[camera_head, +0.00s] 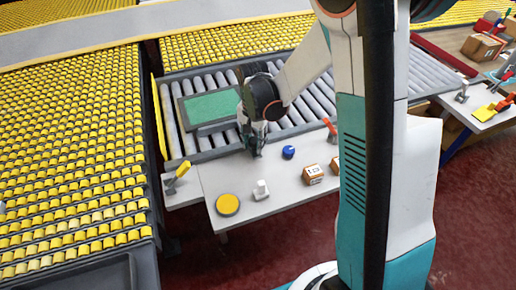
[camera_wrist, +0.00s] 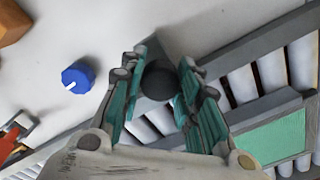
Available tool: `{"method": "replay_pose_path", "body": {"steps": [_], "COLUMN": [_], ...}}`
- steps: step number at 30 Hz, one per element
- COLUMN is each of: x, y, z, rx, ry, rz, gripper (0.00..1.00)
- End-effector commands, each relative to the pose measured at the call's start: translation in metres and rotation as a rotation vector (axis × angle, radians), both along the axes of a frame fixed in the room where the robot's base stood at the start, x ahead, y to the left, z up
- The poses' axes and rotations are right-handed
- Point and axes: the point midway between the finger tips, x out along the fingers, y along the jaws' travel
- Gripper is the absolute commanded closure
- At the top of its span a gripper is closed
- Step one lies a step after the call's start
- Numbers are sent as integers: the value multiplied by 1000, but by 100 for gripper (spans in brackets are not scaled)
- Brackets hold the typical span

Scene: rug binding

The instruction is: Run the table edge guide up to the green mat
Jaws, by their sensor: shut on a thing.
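The green mat (camera_head: 210,106) lies in a dark grey frame on the roller conveyor at the back of the white table. It also shows at the lower right of the wrist view (camera_wrist: 272,140). My gripper (camera_head: 256,150) is low at the table's back edge, to the right of and nearer than the mat. In the wrist view its teal fingers (camera_wrist: 160,72) are shut on a dark round knob (camera_wrist: 160,80). A grey piece (camera_wrist: 168,46) shows under the knob; this looks like the table edge guide. My gripper hides most of it in the head view.
On the white table (camera_head: 240,178) stand a blue knob (camera_head: 288,152), a yellow disc (camera_head: 228,204), a white piece (camera_head: 260,190), a small box (camera_head: 313,174) and a red-handled lever (camera_head: 331,128). A yellow-handled lever (camera_head: 178,176) stands at the left. Bare table lies in front of my gripper.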

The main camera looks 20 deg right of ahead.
Motion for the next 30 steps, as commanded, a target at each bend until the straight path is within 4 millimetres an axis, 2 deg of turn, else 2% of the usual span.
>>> {"method": "replay_pose_path", "body": {"steps": [1,3,11,12,15,25,30], "x": [11,21,22,22,22,22,22], "y": [0,0,0,0,0,0,0], "z": [0,0,0,0,0,1,16], "rx": [1,1,0,0,0,0,0], "ry": [-2,-2,-1,-1,-1,-1,-1], "rz": [0,0,0,0,0,0,0], "gripper": [100,100,100,68,50,50,50]}}
